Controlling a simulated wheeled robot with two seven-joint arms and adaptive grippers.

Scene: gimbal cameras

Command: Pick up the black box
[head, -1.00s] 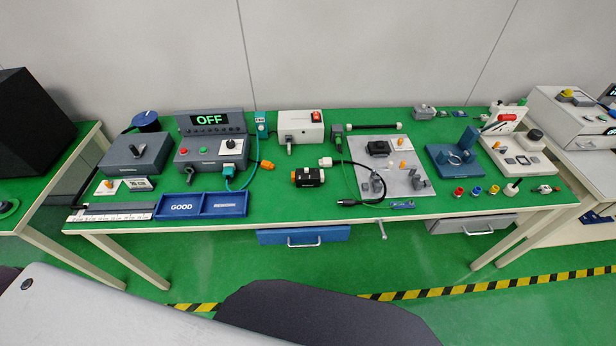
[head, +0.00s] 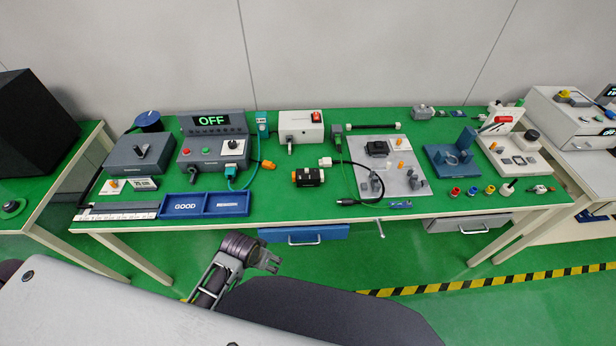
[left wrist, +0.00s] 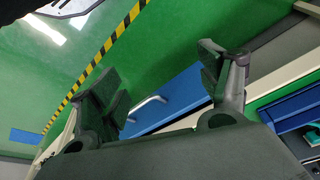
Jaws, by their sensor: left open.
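A large black box (head: 38,133) stands on the side table at the left in the head view. I cannot tell which one the task names. My left gripper (head: 240,268) is in front of the table, low in the head view, apart from all of them. In the left wrist view its fingers (left wrist: 165,90) are spread and empty. My right gripper is not in view.
The green main table (head: 290,207) holds a blue GOOD tray (head: 205,204), a control box with an OFF display (head: 212,140) and a blue fixture (head: 455,155). Under its front edge hangs a blue drawer (head: 303,234). The floor in front is open, with a striped line.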

